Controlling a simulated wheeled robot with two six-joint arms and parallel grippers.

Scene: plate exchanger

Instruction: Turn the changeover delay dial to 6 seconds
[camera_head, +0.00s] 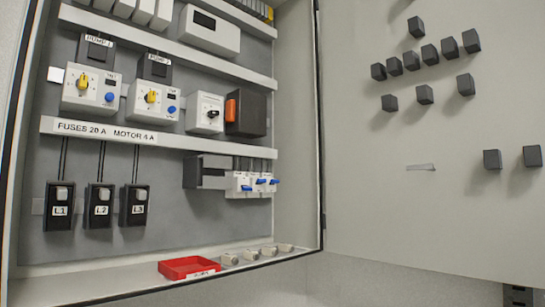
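Neither of my grippers is clearly in view.
A black block with an orange part (246,113) stands close right of the module. Fuse holders L1, L2, L3 (101,206) hang below, beside blue-levered breakers (252,184). A red tray (187,267) and several pale pieces lie on the ledge. The open door (420,210) carries black blocks.

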